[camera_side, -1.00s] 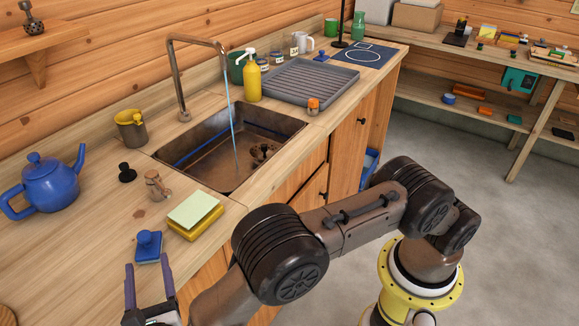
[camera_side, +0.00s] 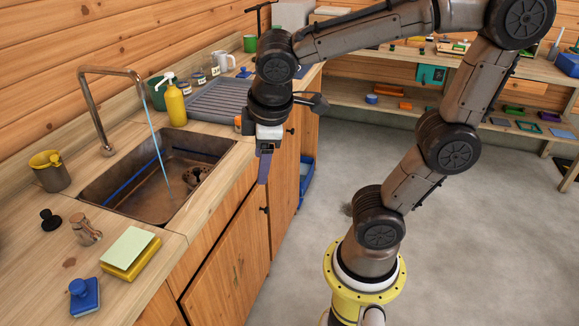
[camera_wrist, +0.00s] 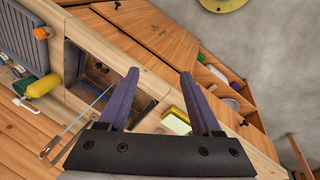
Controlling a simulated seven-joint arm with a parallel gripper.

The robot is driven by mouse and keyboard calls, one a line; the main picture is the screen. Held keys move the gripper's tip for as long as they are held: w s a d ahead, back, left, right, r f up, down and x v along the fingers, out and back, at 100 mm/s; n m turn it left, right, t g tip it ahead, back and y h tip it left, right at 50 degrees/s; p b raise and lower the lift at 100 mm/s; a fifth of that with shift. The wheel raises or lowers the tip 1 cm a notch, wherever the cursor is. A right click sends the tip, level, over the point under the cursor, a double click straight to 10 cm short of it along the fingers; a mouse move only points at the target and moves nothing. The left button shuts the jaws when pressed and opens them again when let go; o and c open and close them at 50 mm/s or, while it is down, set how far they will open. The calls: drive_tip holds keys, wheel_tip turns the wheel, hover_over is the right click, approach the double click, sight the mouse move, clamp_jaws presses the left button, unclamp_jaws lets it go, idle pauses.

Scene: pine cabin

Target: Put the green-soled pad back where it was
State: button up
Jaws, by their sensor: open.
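A blue pad with a knob handle (camera_side: 84,296) sits on the counter at the lower left of the side view; its underside is hidden, so I cannot tell its sole colour. Beside it lies a yellow block with a pale green top (camera_side: 131,252), near the counter's front edge; it also shows between my fingers' line of sight in the wrist view (camera_wrist: 176,121). My gripper (camera_side: 264,170) hangs in front of the cabinet fronts, right of the sink. In the wrist view my gripper (camera_wrist: 157,73) is open, with nothing between its fingers.
The sink (camera_side: 155,178) has its tap running. A grey drying rack (camera_side: 222,103) and yellow soap bottle (camera_side: 175,104) stand behind it. An open compartment in the wrist view holds green, white (camera_wrist: 234,86) and purple things. A back shelf holds several coloured pads (camera_side: 529,127).

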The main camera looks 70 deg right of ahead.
drive_tip(key=s+m+t+y, duration=0.2)
drive_tip(key=s+m, duration=0.3)
drive_tip(key=s, duration=0.1)
drive_tip(key=shift+a+t+y, duration=0.3)
drive_tip(key=shift+a+t, duration=0.1)
drive_tip(key=shift+a, duration=0.05)
idle(0.9)
